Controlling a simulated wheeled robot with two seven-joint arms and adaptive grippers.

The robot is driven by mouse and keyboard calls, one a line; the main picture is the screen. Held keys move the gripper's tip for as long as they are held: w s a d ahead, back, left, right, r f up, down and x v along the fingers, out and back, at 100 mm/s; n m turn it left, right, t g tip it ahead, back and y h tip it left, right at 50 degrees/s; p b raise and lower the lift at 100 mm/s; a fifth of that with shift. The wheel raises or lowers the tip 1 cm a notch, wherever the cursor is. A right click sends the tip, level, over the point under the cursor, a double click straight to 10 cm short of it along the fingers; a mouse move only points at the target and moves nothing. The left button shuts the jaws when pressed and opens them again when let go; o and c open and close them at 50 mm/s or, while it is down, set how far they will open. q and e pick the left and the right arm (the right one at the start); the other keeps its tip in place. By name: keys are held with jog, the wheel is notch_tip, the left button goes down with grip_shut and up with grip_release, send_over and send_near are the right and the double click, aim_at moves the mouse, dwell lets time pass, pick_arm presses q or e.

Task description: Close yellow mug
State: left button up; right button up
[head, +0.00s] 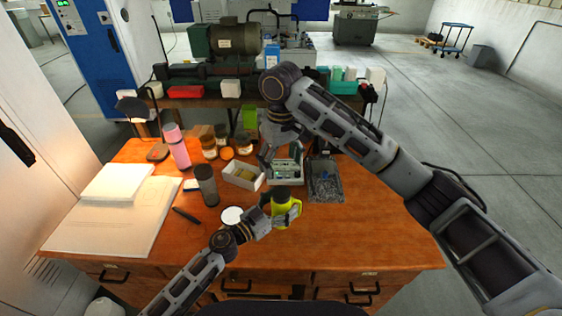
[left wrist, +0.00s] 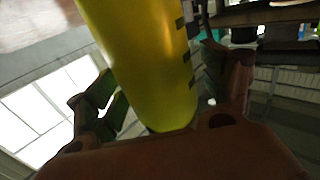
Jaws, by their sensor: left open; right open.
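The yellow mug (head: 284,213) stands near the front middle of the wooden desk, with a dark top; I cannot tell whether that is a lid or an open mouth. My left gripper (head: 279,212) is at the mug, its open fingers on either side of it. In the left wrist view the mug (left wrist: 145,60) fills the space between the left fingers (left wrist: 165,100); contact is unclear. A white round disc (head: 231,215) lies left of the mug.
A pink bottle (head: 176,147) and several jars (head: 209,147) are farther back. The desk's right side (head: 385,215) is clear.

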pick_arm(q)
jog(key=shift+s+a, duration=0.1)
jog(key=v, duration=1.1)
jog(key=shift+s+a, duration=0.2)
jog(key=shift+a, duration=0.05)
dwell(0.4)
jog(key=shift+a, duration=0.1)
dwell(0.5)
